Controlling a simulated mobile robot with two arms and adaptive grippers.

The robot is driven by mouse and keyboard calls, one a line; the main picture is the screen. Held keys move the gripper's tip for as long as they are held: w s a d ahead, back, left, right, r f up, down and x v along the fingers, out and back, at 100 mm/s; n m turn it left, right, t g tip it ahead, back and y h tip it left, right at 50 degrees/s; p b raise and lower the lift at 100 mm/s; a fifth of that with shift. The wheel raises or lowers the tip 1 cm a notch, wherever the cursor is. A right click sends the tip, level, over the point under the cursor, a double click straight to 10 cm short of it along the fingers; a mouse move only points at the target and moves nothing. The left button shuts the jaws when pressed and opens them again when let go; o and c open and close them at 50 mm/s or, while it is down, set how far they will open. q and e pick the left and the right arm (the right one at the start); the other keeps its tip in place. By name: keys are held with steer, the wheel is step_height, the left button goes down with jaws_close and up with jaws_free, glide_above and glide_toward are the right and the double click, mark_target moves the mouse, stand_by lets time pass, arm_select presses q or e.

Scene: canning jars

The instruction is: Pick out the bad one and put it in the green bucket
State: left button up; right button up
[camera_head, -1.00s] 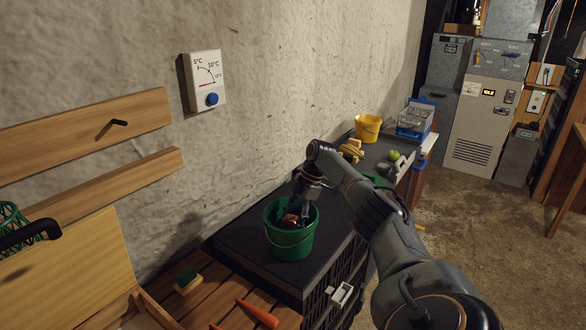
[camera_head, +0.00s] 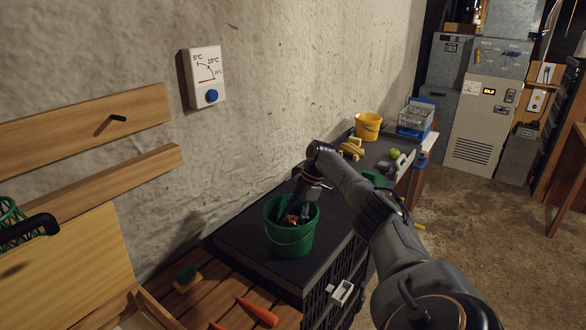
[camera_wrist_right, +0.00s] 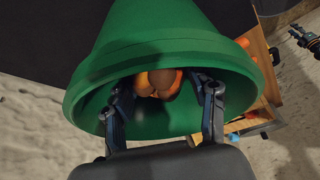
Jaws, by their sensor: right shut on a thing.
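A green bucket (camera_head: 290,240) stands upright on the dark counter top. My right gripper (camera_head: 294,216) reaches down into its mouth from above. In the right wrist view its two fingers (camera_wrist_right: 160,92) are on either side of a rounded orange-brown thing (camera_wrist_right: 158,80) and are shut on it inside the bucket (camera_wrist_right: 160,45). What kind of thing it is, and whether it touches the bucket floor, I cannot tell. A dark jointed thing at the upper right of the wrist view looks like my left gripper (camera_wrist_right: 304,38); its jaws are too small to read.
Carrots (camera_head: 257,312) and a green-topped sponge (camera_head: 187,278) lie on the wooden slats at front left. A yellow bucket (camera_head: 367,126), a blue crate (camera_head: 415,120) and a green apple (camera_head: 394,153) are farther along the counter. The rough wall is close on the left.

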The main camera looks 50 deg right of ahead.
steer(key=shift+f+b, duration=1.75)
steer(key=shift+f, duration=0.45)
stand_by(0.7)
stand_by(0.4)
steer(key=o, duration=0.8)
steer(key=shift+r, duration=0.1)
steer(key=v, duration=1.2)
